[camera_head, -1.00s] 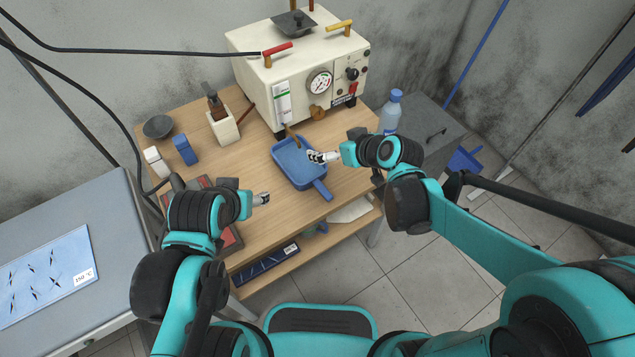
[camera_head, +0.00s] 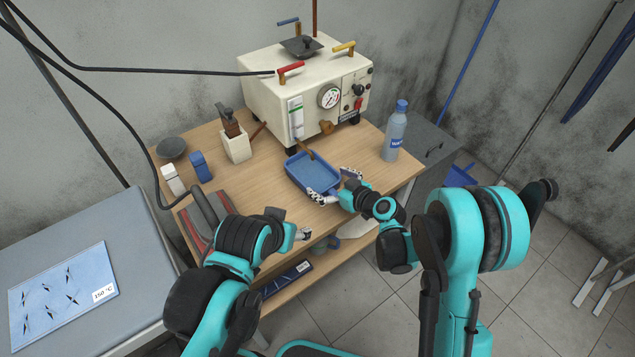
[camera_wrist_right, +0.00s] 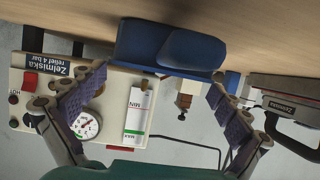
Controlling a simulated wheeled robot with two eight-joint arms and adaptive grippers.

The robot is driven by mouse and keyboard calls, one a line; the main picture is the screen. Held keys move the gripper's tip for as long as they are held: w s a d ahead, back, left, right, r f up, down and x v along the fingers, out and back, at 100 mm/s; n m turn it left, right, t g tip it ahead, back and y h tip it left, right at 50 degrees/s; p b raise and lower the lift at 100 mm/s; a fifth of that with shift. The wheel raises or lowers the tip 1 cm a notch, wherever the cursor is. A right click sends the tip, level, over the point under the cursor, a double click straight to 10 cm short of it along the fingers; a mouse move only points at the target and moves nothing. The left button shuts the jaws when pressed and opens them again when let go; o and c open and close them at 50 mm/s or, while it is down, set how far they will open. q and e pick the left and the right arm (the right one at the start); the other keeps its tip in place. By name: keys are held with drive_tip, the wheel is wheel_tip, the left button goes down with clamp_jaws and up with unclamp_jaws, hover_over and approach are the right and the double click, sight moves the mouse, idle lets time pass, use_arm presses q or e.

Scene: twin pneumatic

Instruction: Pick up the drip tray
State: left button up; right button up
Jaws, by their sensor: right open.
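The blue drip tray (camera_head: 303,176) lies on the wooden table in front of the cream machine, its rim up. My right gripper (camera_head: 335,187) is open at the tray's near right corner, one finger on each side in the head view. The tray's handle is hidden there by the gripper. In the right wrist view, a blue part of the tray (camera_wrist_right: 165,45) shows between and beyond the open fingers of my right gripper (camera_wrist_right: 158,84). I cannot tell whether they touch it. My left gripper (camera_head: 303,234) is near the table's front edge, apart from the tray; its opening is unclear.
The cream machine (camera_head: 270,105) stands behind the tray, with a wooden-handled part (camera_head: 304,148) close to the tray's back edge. A water bottle (camera_head: 394,135) stands to the right. A cream block (camera_head: 236,146) and blue item (camera_head: 201,167) stand left. The tabletop (camera_head: 262,190) left of the tray is clear.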

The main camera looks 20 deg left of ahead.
sight(319, 185)
drive_tip(key=b+x, duration=0.1)
drive_tip(key=x, duration=0.3)
drive_tip(key=shift+f, duration=0.2)
drive_tip(key=shift+s+r, duration=0.1)
drive_tip(key=shift+c, duration=0.9)
drive_tip(key=c, duration=1.1)
drive_tip(key=shift+a+r, duration=0.1)
drive_tip(key=shift+r, duration=0.05)
